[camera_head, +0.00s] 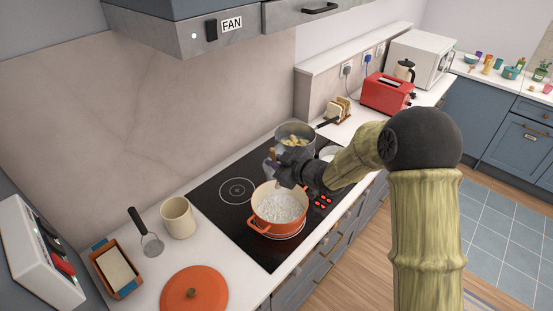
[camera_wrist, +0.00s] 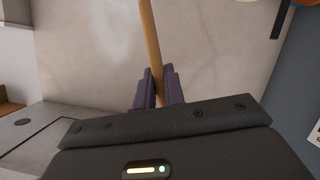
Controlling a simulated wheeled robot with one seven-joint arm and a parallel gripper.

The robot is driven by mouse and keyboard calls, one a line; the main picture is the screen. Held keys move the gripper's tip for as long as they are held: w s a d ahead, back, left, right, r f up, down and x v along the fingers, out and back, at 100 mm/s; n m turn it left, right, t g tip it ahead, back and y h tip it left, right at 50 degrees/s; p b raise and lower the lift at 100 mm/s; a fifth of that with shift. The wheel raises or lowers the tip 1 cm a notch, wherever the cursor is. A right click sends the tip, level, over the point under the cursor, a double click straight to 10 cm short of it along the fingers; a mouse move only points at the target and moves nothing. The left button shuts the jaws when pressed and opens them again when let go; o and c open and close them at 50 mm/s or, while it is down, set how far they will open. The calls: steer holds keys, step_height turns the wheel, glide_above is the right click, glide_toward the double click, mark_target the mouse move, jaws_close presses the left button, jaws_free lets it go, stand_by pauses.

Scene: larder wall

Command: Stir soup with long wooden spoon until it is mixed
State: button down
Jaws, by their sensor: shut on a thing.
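An orange pot (camera_head: 268,219) stands on the front part of the black hob. Pale, lumpy soup (camera_head: 279,207) fills it. My gripper (camera_head: 272,165) is over the pot's back rim, and its dark fingers also show in the wrist view (camera_wrist: 159,90). They are shut on the long wooden spoon (camera_wrist: 151,40), whose handle runs up between them. In the head view only a small bit of the spoon's handle shows above my gripper. The spoon's lower end is hidden, so I cannot tell whether it is in the soup.
A grey pot (camera_head: 296,144) with food in it stands behind on the hob (camera_head: 215,205). A red toaster (camera_head: 387,93) stands at the back right.

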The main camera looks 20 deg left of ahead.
steer(key=shift+f, duration=0.15)
steer(key=shift+s+f+b, duration=0.15)
steer(key=shift+b, duration=0.15)
steer(key=s+f+b, duration=0.4)
steer(key=f+b, duration=0.1)
steer(key=w+f+b, duration=0.4)
steer(key=f+b, duration=0.2)
steer(key=f, duration=0.3)
steer(key=shift+w+f+b, duration=0.15)
steer(key=shift+f+b, duration=0.15)
steer(key=shift+b, duration=0.05)
stand_by(1.0)
steer(key=shift+a, duration=0.1)
